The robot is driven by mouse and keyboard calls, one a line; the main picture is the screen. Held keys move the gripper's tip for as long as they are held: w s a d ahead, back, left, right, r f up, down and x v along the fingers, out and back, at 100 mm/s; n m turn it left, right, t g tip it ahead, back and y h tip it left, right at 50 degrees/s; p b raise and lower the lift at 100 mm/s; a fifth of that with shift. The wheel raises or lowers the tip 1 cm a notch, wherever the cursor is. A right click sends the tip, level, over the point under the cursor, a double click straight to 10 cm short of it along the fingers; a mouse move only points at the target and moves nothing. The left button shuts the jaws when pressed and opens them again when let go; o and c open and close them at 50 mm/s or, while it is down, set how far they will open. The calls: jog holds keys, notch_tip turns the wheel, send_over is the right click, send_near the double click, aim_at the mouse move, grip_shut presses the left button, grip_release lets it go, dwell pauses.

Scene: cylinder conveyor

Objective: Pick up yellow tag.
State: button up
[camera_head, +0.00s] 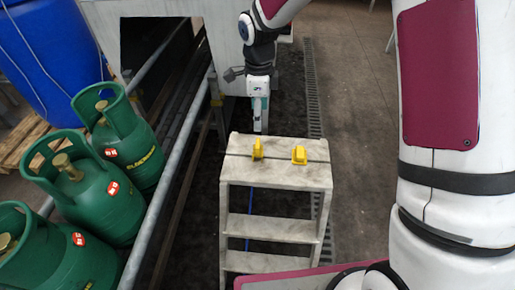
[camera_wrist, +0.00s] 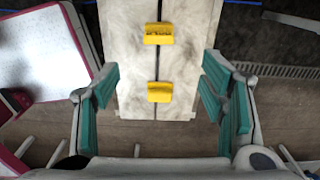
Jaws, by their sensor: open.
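Two yellow tags stand on the top of a grey-white step stool (camera_head: 240,172). In the head view one yellow tag (camera_head: 257,148) is at the left and the other yellow tag (camera_head: 299,155) is to its right. In the wrist view one tag (camera_wrist: 159,33) lies farther up and the other tag (camera_wrist: 160,92) is nearer the fingers, both along the slot in the top. My gripper (camera_wrist: 163,100) is open and empty, its teal finger pads to either side of the stool top. In the head view my gripper (camera_head: 259,112) hangs behind the stool top.
Several green gas cylinders (camera_head: 80,190) stand at the left behind a metal rail (camera_head: 172,165). A blue barrel (camera_head: 48,55) stands on a wooden pallet at the back left. A white machine housing (camera_head: 222,45) is behind my gripper. The floor right of the stool is clear.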

aim_at(258, 143)
notch_tip(258, 143, down, 14)
jog(key=shift+s+a+r+b, duration=0.1)
jog(key=shift+r+b, duration=0.15)
jog(key=shift+b, duration=0.5)
jog(key=shift+c, duration=0.6)
jog(key=c, duration=1)
